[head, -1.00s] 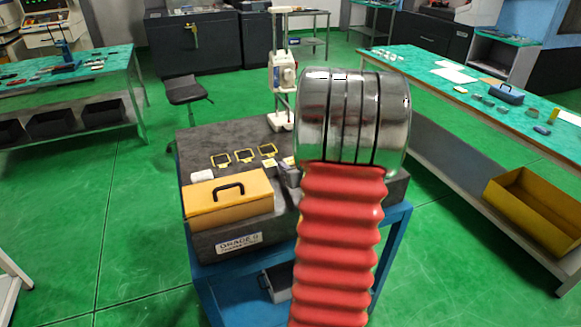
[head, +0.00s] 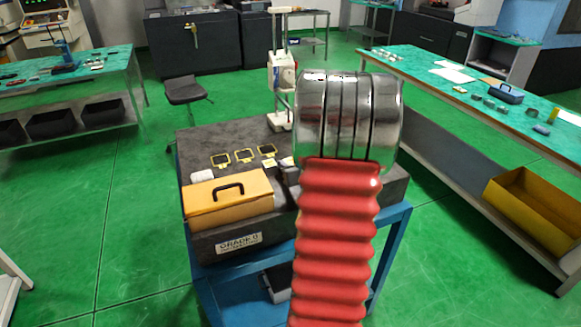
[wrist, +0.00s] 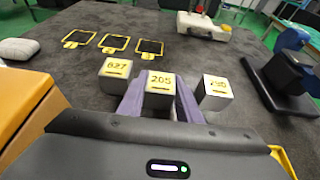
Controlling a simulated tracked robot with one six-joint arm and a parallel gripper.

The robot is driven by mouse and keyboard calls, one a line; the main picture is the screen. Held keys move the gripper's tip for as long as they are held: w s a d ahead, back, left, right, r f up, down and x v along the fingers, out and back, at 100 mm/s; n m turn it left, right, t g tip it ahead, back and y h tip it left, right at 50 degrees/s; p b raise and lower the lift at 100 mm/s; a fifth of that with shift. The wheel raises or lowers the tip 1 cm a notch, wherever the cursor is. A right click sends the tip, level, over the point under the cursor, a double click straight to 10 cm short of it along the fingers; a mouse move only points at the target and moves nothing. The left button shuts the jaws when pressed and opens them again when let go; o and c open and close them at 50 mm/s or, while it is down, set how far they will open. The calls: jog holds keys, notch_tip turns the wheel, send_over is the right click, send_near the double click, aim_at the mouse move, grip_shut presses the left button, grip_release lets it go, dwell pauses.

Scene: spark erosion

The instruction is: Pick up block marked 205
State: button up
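The block marked 205 (wrist: 160,82) is pale with a yellow top label and stands in the middle of a row of three blocks in the wrist view. My gripper (wrist: 160,98) has its two purple fingers apart, one along each side of this block. I cannot tell whether they touch it. The fingers hide part of its sides, and its base is not clear. A block that seems marked 827 (wrist: 115,68) is on the left, and another block (wrist: 215,87), its number hard to read, is on the right. In the head view my arm hides the gripper and the 205 block.
Three yellow-framed dark pads (wrist: 113,42) lie beyond the blocks. A yellow case with a black handle (head: 228,198) and a white object (head: 202,176) are at the left. A dark blue instrument (wrist: 290,65) stands at the right. A white stand (head: 281,85) is at the back.

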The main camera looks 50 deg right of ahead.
jog(key=c, duration=0.5)
jog(key=shift+o, duration=0.2)
jog(key=shift+r, duration=0.15)
notch_tip(320, 180, up, 10)
jog(key=shift+f, duration=0.1)
dwell(0.5)
jog(key=shift+s, duration=0.1)
